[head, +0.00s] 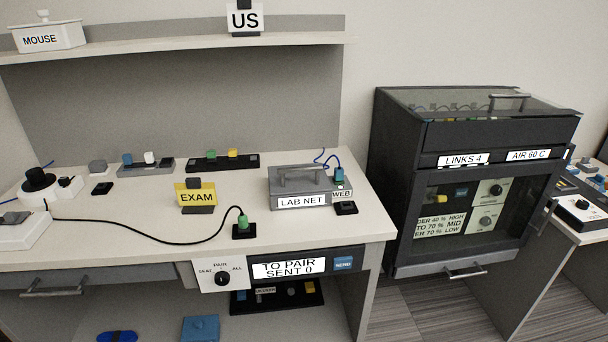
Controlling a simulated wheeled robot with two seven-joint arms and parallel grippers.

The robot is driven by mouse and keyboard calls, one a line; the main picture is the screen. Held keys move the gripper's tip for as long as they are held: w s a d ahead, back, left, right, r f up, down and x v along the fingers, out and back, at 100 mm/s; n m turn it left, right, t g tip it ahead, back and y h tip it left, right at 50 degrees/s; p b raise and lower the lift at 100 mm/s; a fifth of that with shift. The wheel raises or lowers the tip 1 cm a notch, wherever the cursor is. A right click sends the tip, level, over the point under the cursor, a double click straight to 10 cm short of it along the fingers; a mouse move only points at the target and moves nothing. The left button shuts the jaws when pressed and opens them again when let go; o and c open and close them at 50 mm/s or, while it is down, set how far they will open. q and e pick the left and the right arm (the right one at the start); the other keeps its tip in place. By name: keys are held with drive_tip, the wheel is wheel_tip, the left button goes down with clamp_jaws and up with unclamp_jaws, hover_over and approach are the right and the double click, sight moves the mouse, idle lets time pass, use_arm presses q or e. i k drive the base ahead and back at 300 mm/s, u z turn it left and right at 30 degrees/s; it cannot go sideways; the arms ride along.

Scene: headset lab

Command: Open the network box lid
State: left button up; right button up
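The network box (299,188) is a grey box labelled "LAB NET" on the right part of the white desk. Its lid looks closed, with a bar handle (301,171) on top. Neither of my grippers is in the head view.
An "EXAM" sign (197,195) and a green plug on a black socket (243,227) stand left of the box. A black strip (222,162) lies behind. A dark cabinet (470,180) stands right of the desk (130,225). A shelf (180,43) overhangs the back.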

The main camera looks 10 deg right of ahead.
sight(302, 177)
drive_tip(key=k, duration=0.25)
drive_tip(key=z, duration=1.35)
drive_tip(key=i, duration=0.9)
drive_tip(key=u, duration=2.15)
